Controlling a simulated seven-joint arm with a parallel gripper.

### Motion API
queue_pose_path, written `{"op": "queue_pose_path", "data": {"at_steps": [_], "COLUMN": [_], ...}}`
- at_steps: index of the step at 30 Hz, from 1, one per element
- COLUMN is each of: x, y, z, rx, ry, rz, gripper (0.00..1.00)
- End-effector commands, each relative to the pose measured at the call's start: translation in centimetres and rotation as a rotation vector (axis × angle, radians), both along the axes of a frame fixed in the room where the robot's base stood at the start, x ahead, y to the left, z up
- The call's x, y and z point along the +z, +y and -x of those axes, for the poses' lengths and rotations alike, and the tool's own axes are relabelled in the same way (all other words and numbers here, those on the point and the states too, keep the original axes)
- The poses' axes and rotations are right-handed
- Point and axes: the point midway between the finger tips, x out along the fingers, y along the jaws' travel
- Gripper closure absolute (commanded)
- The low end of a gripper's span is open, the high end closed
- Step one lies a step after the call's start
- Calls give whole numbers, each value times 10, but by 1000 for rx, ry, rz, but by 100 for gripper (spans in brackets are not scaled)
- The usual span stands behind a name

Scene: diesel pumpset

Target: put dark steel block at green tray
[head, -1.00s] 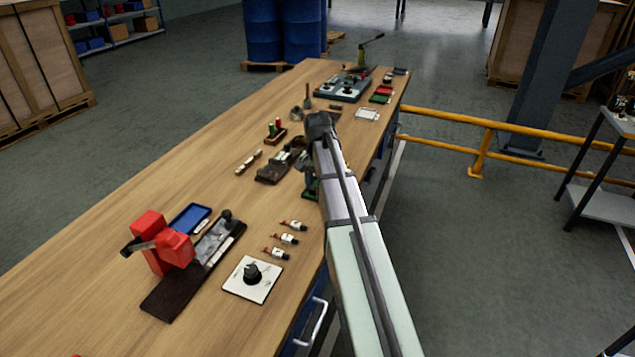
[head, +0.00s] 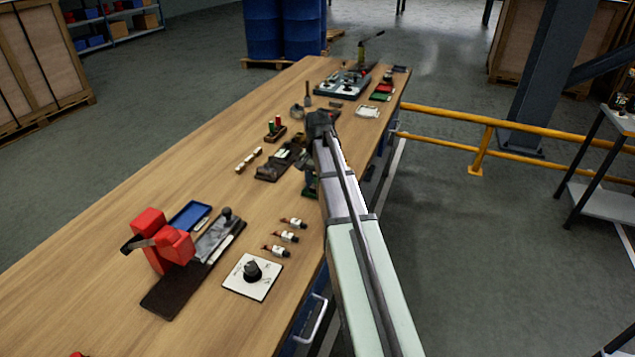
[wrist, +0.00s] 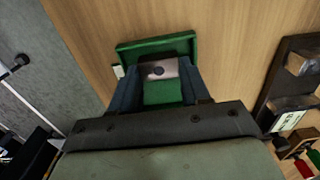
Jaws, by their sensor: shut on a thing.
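The dark steel block (wrist: 157,68) is between my gripper's fingers in the wrist view, showing a grey-brown face with a dark round spot. My gripper (wrist: 158,80) is shut on it. The green tray (wrist: 155,45) is directly beyond the block, with its rim and green floor visible around it. I cannot tell whether the block touches the tray floor. In the head view only a small part of the green tray (head: 310,184) shows at the left of my arm, which hides the gripper and block.
A dark fixture board (head: 272,170) with parts lies left of the tray; it also shows at right in the wrist view (wrist: 283,75). A red clamp (head: 165,245), blue tray (head: 190,215) and small bottles (head: 288,237) are nearer. Bare wooden bench lies to the left.

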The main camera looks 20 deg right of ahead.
Motion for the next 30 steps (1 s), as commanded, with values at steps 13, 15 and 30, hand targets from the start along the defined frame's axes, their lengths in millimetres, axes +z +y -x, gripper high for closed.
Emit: {"op": "queue_pose_path", "data": {"at_steps": [13, 15, 30], "x": [-2, -2, 15], "y": [0, 0, 0], "z": [0, 0, -1], "rx": [0, 0, 0], "ry": [0, 0, -2], "rz": [0, 0, 1], "gripper": [32, 25, 24]}}
